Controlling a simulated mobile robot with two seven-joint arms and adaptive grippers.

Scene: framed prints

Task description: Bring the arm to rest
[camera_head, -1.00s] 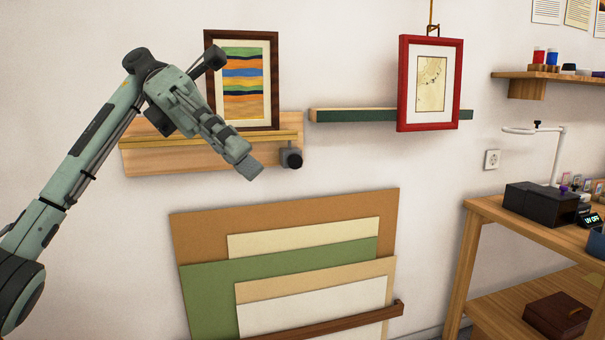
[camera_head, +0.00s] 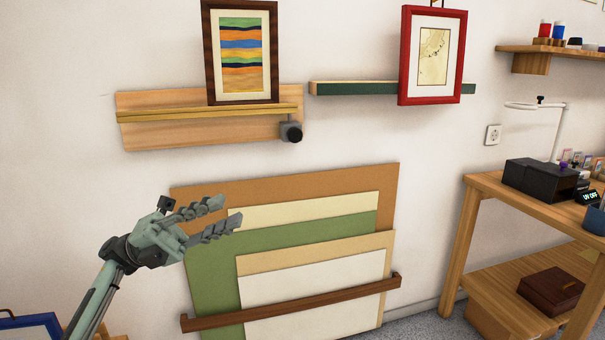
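My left gripper (camera_head: 222,214) is low on the left, in front of the leaning boards. Its two fingers point right and are spread apart with nothing between them. A dark-framed print with coloured stripes (camera_head: 241,56) stands upright on the wooden wall ledge (camera_head: 150,134), above and apart from the gripper. A red-framed print (camera_head: 433,58) is at the green-fronted shelf (camera_head: 345,88) to the right. My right gripper is not in view.
Several boards (camera_head: 290,215) lean on the wall behind a brown rail (camera_head: 300,303). A wooden workbench (camera_head: 480,186) with a black box (camera_head: 540,178) stands at right. A blue-framed item (camera_head: 30,322) shows at lower left.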

